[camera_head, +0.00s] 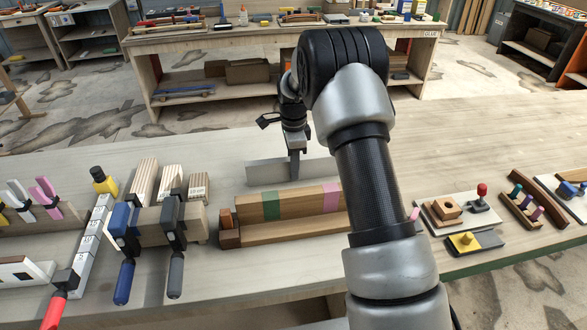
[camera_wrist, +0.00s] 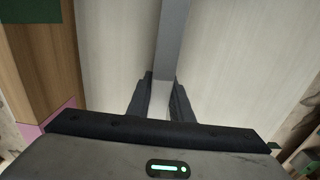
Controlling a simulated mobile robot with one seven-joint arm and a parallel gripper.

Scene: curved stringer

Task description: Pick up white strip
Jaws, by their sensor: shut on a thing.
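The white strip (camera_head: 265,173) is a long, thin, pale grey-white piece standing on edge behind the wooden block with green and pink bands. My gripper (camera_head: 294,168) points down at the strip near its middle, with a finger in front of it. In the wrist view, the strip (camera_wrist: 173,38) runs from the top edge down between the two dark fingertips of my gripper (camera_wrist: 160,98), which are shut on it. I cannot tell whether its lower edge touches the table.
The banded wooden block (camera_head: 300,203) lies just in front of the strip. Clamps (camera_head: 172,235) and light wood pieces stand at left. The table (camera_head: 465,140) is bare behind and to the right.

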